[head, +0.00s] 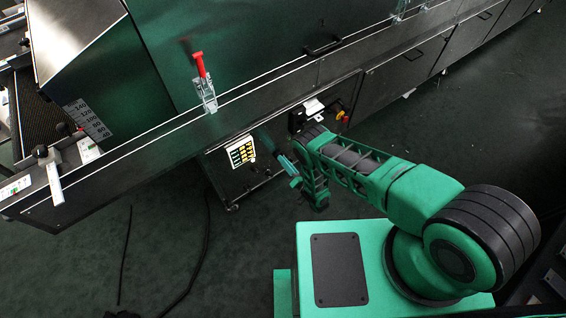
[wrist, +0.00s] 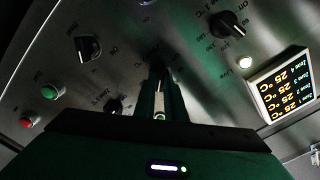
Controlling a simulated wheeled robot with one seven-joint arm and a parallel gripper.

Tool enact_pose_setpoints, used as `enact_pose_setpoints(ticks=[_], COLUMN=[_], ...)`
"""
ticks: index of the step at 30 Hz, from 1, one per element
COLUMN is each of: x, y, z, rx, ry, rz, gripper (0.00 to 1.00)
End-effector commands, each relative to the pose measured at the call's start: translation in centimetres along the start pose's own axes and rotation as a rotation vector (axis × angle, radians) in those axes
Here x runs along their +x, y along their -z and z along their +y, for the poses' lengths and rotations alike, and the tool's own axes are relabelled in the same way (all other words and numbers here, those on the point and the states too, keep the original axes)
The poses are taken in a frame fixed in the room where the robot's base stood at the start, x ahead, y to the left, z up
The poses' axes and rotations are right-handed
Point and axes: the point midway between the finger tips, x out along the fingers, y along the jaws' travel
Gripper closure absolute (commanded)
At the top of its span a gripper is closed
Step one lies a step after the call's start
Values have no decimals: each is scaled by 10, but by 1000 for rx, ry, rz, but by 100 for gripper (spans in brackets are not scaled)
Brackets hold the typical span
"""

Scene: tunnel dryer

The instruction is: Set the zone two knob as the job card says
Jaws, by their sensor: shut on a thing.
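In the wrist view a tilted metal control panel shows several dark knobs with temperature marks. My gripper (wrist: 160,84) is shut at the panel, on a knob that its fingers mostly hide. I take it for the zone two knob, but its label and pointer cannot be read. A lit display (wrist: 284,92) at the right lists zones with 25 °C readings. In the head view my gripper (head: 274,146) is beside the dryer's side; the job card cannot be made out for certain.
A green button (wrist: 50,91), a red button (wrist: 27,121) and a white lamp (wrist: 245,62) are on the panel near my gripper. In the head view a yellow-and-white panel (head: 241,152) and a red-handled clamp (head: 202,75) are left of my arm. The floor below is mostly clear.

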Motion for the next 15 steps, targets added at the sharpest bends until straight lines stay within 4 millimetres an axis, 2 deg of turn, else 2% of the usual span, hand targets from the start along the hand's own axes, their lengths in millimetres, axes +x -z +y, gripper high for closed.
enact_pose_setpoints(ticks=[6,15], x=[-3,-3], y=[-3,-3], z=[2,2], rx=[127,210], ry=[-9,-9], rz=[-7,-7], gripper=[100,100])
